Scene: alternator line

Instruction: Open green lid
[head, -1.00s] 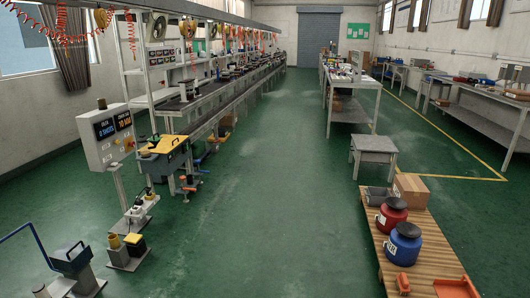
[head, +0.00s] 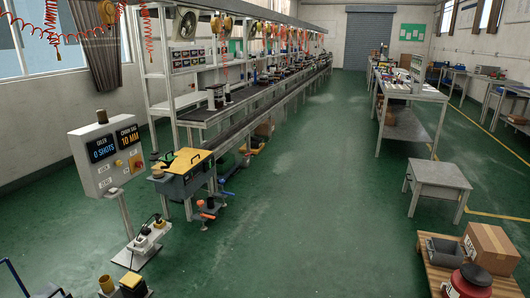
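I see no clear green lid in the head view. The nearest candidate is a box-shaped machine with a yellow top (head: 187,160) and a dark handle, at the left by the line; the top looks yellow and lies flat. A red container with a dark lid (head: 475,277) is cut off at the bottom right. Neither of my grippers is in view.
A control panel (head: 105,155) stands on a post at the left. The conveyor line (head: 230,110) runs back on the left. A grey stool (head: 440,180) and a pallet with a cardboard box (head: 490,248) are at the right. The green floor (head: 310,190) between is clear.

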